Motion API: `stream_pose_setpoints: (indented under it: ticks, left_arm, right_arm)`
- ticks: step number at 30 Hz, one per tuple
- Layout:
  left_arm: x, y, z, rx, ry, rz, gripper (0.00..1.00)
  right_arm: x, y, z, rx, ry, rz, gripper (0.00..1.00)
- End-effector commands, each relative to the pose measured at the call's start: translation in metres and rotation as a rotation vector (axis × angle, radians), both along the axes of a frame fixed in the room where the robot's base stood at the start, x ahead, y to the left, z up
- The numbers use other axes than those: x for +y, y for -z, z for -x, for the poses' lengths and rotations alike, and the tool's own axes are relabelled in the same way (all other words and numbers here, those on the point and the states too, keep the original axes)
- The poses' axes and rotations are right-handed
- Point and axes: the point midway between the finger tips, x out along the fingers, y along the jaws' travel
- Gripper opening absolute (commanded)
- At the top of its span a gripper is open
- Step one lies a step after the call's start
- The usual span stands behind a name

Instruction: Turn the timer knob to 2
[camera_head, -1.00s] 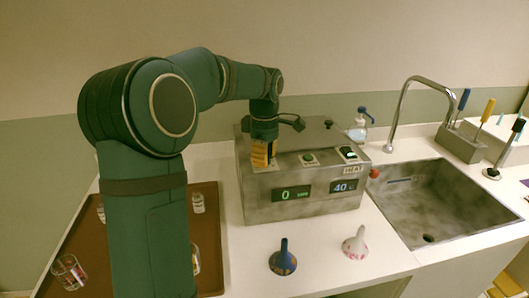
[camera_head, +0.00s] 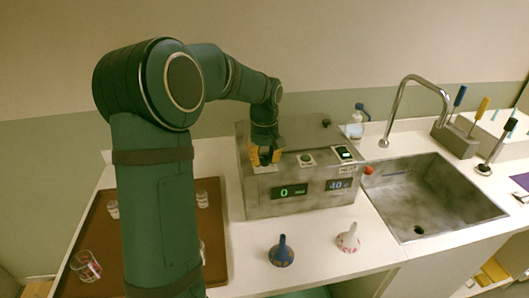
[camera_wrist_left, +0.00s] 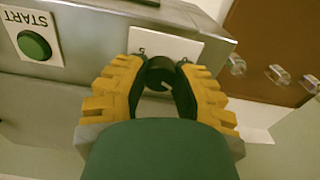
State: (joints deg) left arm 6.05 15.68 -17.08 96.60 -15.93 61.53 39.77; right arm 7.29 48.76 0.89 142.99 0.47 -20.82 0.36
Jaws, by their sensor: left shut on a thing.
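The timer knob (camera_wrist_left: 160,77) is a dark round knob with a light pointer mark, on a white plate (camera_wrist_left: 165,45) with a small digit by its edge. My left gripper (camera_head: 264,157) points down onto the top left of the grey metal machine (camera_head: 300,205). Its yellow fingers are shut on the knob, one on each side in the left wrist view. In the head view the gripper hides the knob. The green timer display (camera_head: 290,191) on the machine's front reads 0. My right gripper is not in view.
A green START button (camera_head: 306,158) and a HEAT switch (camera_head: 343,153) sit right of the knob. A second display (camera_head: 339,185) reads 40. A brown tray (camera_head: 215,240) with glasses is at left. Blue (camera_head: 281,252) and white (camera_head: 348,238) flasks stand in front; a sink (camera_head: 430,200) is right.

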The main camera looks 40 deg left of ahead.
Motion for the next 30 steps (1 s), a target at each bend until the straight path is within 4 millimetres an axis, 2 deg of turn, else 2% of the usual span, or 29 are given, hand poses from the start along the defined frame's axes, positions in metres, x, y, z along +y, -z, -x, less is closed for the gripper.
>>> stream_pose_setpoints:
  ticks: [15, 30]
  left_arm:
    - [0.0, 0.0, 0.0, 0.003, 0.445, 0.002, 0.0]
    - [0.0, 0.001, 0.0, 0.002, 0.628, 0.001, 0.0]
  right_arm:
    - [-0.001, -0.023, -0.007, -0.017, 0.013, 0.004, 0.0]
    - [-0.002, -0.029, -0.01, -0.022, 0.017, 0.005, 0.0]
